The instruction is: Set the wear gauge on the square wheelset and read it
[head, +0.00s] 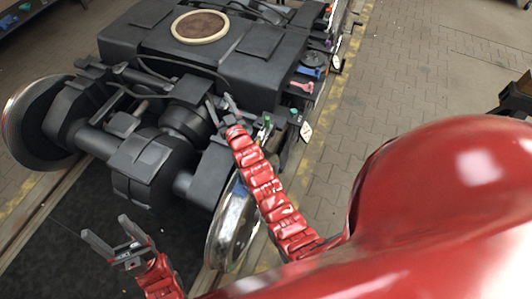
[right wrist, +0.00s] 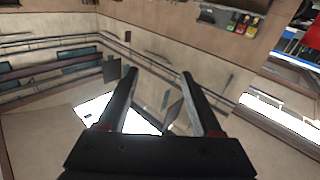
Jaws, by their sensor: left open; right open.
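A wheelset with dark axle gear (head: 140,165) lies at the near end of a dark bogie. Its steel wheels are the left wheel (head: 35,122) and the right wheel (head: 230,225). I cannot tell from the view whether it is the square wheelset. I cannot make out the wear gauge for certain among the small coloured items on the bogie's right side. My right gripper (head: 219,100) is open and empty, above the axle gear; its open fingers also show in the right wrist view (right wrist: 160,78). My left gripper (head: 104,226) is open and empty, low at the left, in front of the axle.
A pink tool (head: 302,86), a blue item (head: 311,71) and a white tag (head: 306,131) are along the bogie's right side. A round tan-rimmed opening (head: 200,26) is on top of the bogie. The right wrist view faces walls (right wrist: 60,60).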

